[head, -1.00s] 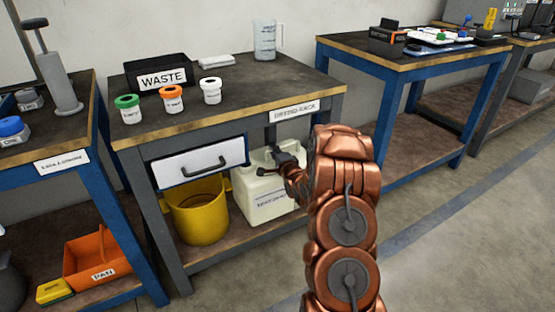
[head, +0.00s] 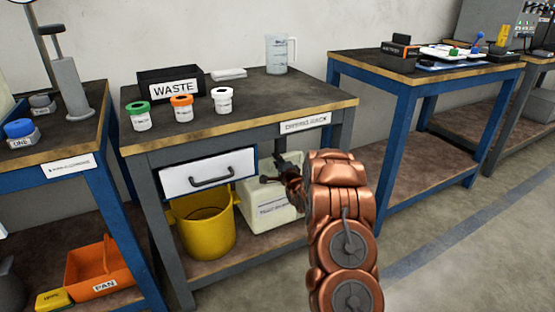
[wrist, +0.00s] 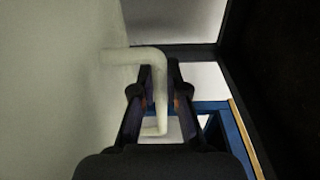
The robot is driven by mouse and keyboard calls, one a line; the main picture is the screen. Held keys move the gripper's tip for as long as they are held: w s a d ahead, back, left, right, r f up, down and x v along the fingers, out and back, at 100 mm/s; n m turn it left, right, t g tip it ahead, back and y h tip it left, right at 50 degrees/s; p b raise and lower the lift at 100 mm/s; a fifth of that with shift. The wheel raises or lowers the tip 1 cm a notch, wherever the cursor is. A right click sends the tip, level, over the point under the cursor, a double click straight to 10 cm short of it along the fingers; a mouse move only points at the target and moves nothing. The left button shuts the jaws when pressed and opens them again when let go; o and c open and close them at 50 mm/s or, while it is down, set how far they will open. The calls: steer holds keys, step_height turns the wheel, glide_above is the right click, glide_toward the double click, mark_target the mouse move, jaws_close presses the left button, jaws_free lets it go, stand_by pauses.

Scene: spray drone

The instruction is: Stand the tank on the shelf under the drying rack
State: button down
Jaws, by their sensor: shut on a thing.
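The white tank (head: 268,212) with a printed label is under the table marked as the drying rack (head: 305,124), right of the yellow bucket. It looks upright. My gripper (head: 278,174) is at the tank's top and shut on its handle. The wrist view shows the pale bent handle (wrist: 159,88) between my two fingers (wrist: 160,80), with the tank's white wall (wrist: 60,80) on the left. My arm hides the tank's right side. I cannot tell whether its base touches the lower shelf (head: 222,264).
A yellow bucket (head: 205,225) stands close left of the tank, below a white drawer (head: 208,174). Cups, a waste box (head: 172,88) and a clear jug (head: 280,55) stand on the tabletop. A blue-framed table (head: 405,110) is to the right. Open floor (head: 440,255) lies at right front.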

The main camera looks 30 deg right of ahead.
steer(key=shift+f, duration=0.5)
steer(key=shift+r, duration=0.1)
steer(key=c, duration=1.2)
jaws_free()
steer(key=shift+f, duration=0.2)
